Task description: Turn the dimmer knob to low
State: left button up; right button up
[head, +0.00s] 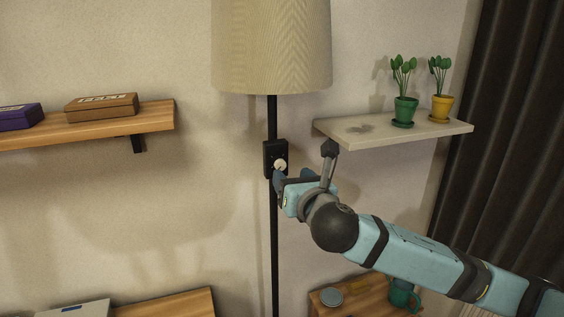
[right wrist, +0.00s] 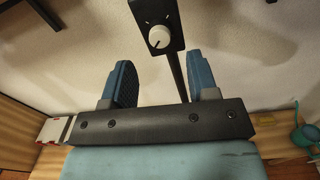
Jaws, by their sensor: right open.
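The dimmer knob (head: 280,165) is a small white dial on a black box (head: 268,148) on the floor lamp's black pole (head: 273,250). In the right wrist view the knob (right wrist: 159,37) shows a dark pointer line towards its lower left, and small pale marks on the box around it. My right gripper (right wrist: 162,76) is open and empty. Its two blue fingers stand apart, below the knob in that view, and do not grip it. In the head view the right gripper (head: 291,176) is just below and right of the knob. My left gripper is not in view.
A beige lampshade (head: 271,45) hangs above. A pale shelf (head: 380,137) with green (head: 404,110) and yellow (head: 442,107) plant pots is close above my right arm. A wooden shelf (head: 150,118) with boxes is at left.

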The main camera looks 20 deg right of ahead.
aim_at(281, 166)
jog(key=w, duration=0.2)
jog(key=w+p, duration=0.1)
jog(key=w, duration=0.1)
jog(key=shift+w+a+r, duration=0.15)
jog(key=shift+w, duration=0.85)
jog(key=shift+s, duration=0.1)
jog(key=c, duration=0.9)
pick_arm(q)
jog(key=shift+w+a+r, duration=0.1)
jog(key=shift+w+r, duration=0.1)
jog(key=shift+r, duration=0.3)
